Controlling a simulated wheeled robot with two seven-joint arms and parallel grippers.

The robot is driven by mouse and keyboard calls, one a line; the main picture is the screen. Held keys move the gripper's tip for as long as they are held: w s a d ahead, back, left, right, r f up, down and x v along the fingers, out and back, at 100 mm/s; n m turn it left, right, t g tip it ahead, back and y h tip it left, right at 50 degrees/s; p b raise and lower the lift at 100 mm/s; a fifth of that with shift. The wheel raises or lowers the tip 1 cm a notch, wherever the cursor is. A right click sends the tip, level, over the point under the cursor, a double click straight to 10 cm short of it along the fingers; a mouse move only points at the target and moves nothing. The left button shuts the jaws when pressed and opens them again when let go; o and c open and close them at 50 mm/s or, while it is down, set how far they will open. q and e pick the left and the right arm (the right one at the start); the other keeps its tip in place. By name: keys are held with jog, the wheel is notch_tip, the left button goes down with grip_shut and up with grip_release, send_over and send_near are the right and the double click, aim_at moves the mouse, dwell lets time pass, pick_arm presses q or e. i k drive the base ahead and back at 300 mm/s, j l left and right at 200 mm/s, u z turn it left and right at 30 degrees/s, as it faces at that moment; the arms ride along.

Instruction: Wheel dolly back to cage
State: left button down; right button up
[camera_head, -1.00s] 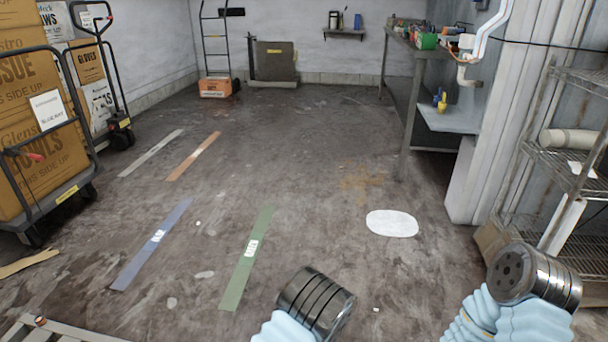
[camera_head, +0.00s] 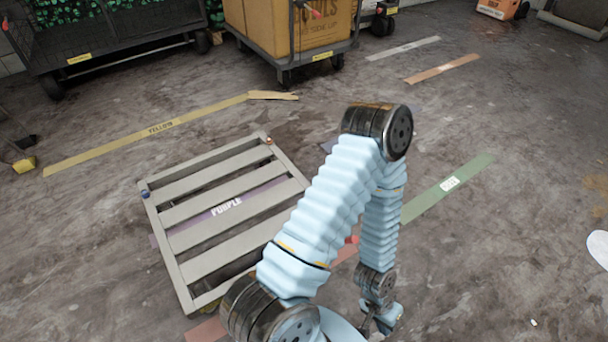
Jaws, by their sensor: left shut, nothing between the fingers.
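A pale grey slatted dolly (camera_head: 172,238) sits low on the floor left of centre, over a purple strip lettered PURPLE that shows between its slats. It has a blue corner piece and an orange one; my arm hides part of its right side. A dark wheeled frame holding green goods (camera_head: 90,62), possibly the cage, stands at the upper left. My left gripper (camera_head: 378,326) hangs low at the bottom, right of the dolly and apart from it, shut and empty. My right gripper is out of view.
A black platform cart with a brown box (camera_head: 285,25) stands beyond the dolly. A yellow strip (camera_head: 150,132) lies between the dolly and the dark frame. A green strip (camera_head: 445,188) lies to the right, where the floor is mostly clear. A small yellow item (camera_head: 24,164) lies at the left edge.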

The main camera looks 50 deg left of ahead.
aim_at(196, 269)
jog(key=u, duration=2.4)
jog(key=j+z, duration=0.7)
jog(key=l, duration=0.1)
